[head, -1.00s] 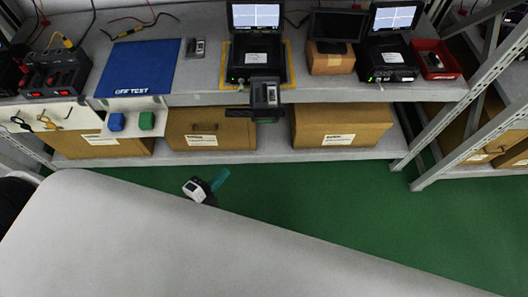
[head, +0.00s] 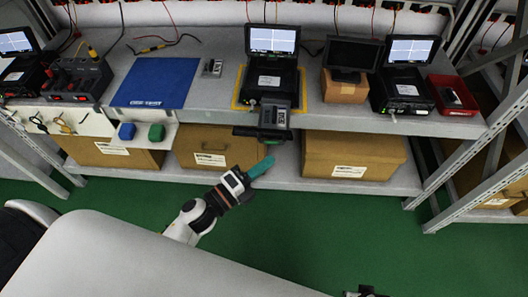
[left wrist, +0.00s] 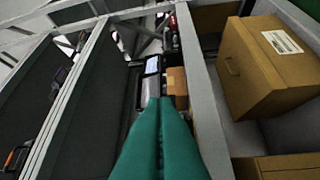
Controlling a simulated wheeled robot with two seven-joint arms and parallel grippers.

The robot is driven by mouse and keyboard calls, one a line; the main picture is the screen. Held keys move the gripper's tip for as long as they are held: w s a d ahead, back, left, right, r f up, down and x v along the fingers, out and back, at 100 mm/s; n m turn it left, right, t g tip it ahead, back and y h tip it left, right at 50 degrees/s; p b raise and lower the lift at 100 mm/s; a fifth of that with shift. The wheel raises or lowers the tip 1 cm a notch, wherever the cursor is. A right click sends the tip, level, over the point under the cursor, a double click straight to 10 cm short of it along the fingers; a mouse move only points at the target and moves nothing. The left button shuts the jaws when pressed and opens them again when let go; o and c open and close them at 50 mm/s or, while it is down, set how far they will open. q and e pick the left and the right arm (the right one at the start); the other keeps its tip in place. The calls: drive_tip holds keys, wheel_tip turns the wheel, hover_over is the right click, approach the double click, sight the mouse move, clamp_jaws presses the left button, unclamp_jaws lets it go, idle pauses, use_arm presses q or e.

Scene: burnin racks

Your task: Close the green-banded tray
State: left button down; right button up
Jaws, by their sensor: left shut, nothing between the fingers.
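A black tester (head: 270,85) with a lit screen stands mid-shelf inside a yellow outline. Its tray (head: 262,133) sticks out at the front, past the shelf edge, with a grey module (head: 274,116) on it. My left gripper (head: 262,166) has teal fingers, shut and empty. It is below and in front of the tray, with a gap in the picture. The fingers also show in the left wrist view (left wrist: 162,125), pointing toward the lit screen (left wrist: 152,65).
A blue mat (head: 155,83) lies left of the tester. A small monitor on a cardboard box (head: 345,88), another tester (head: 402,92) and a red bin (head: 452,95) stand right. Cardboard boxes (head: 354,155) fill the lower shelf. The green floor (head: 320,225) in front is clear.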

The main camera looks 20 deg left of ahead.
sight(262, 115)
use_arm(q)
drive_tip(key=shift+w+a+r, duration=0.15)
drive_tip(key=shift+w+a, duration=0.1)
drive_tip(key=shift+w, duration=0.45)
drive_tip(key=shift+w+a+r, duration=0.1)
drive_tip(key=shift+w+a, duration=0.1)
drive_tip(key=shift+w, duration=0.45)
use_arm(e)
drive_tip(key=shift+s+f, duration=0.2)
drive_tip(key=shift+f, duration=0.15)
